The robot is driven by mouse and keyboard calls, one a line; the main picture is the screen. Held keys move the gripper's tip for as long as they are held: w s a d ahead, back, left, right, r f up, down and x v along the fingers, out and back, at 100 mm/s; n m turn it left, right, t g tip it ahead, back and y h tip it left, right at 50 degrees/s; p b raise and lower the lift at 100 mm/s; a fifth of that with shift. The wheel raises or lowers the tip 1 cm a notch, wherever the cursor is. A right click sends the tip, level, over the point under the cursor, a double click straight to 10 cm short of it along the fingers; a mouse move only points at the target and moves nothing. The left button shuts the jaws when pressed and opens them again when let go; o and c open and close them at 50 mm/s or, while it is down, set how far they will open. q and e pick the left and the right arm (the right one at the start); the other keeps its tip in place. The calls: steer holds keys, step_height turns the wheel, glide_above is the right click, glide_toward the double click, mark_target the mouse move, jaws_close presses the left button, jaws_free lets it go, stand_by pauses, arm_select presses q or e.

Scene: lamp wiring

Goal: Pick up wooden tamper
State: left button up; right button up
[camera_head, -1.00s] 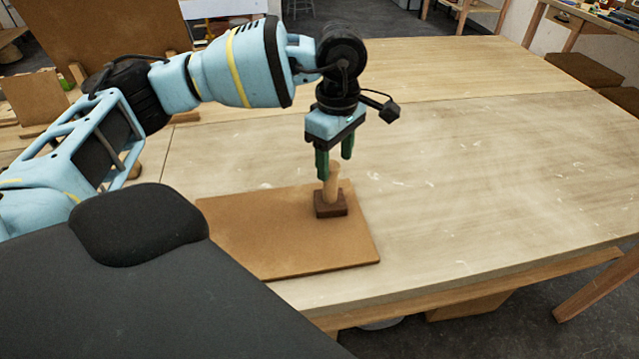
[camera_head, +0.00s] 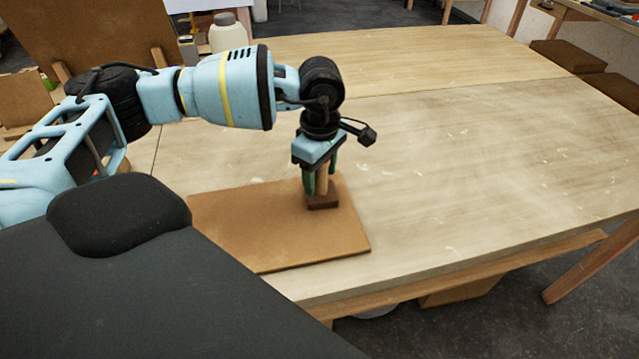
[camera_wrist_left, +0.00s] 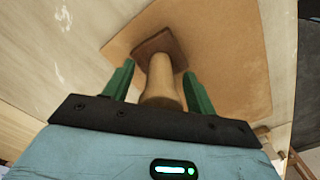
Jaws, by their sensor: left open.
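The wooden tamper stands upright, with a pale round handle (camera_head: 322,180) and a dark brown square base (camera_head: 322,201). It stands on a brown board (camera_head: 265,225) near the board's right side. My left gripper (camera_head: 320,185) points down with its green fingers on either side of the handle. In the left wrist view the handle (camera_wrist_left: 160,82) lies between the two open fingers (camera_wrist_left: 159,92), with a gap showing on each side. The base (camera_wrist_left: 160,47) shows beyond the fingertips. My right gripper is not in view.
The board lies at the front of a pale wooden table (camera_head: 470,150). The table is clear to the right and behind the gripper. A pale bottle (camera_head: 226,35) stands at the back left, and brown blocks (camera_head: 570,57) lie beyond the right back edge.

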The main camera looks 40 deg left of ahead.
arm_select(q)
steer(key=shift+f, duration=0.65)
steer(key=c, duration=1.1)
steer(key=shift+r, duration=0.15)
steer(key=shift+c, duration=0.2)
steer(key=r, duration=0.3)
steer(key=shift+s+r, duration=0.15)
steer(key=shift+s, duration=0.1)
steer(key=s+r+b, duration=0.1)
steer(key=s, duration=1.4)
steer(key=shift+s+r, duration=0.25)
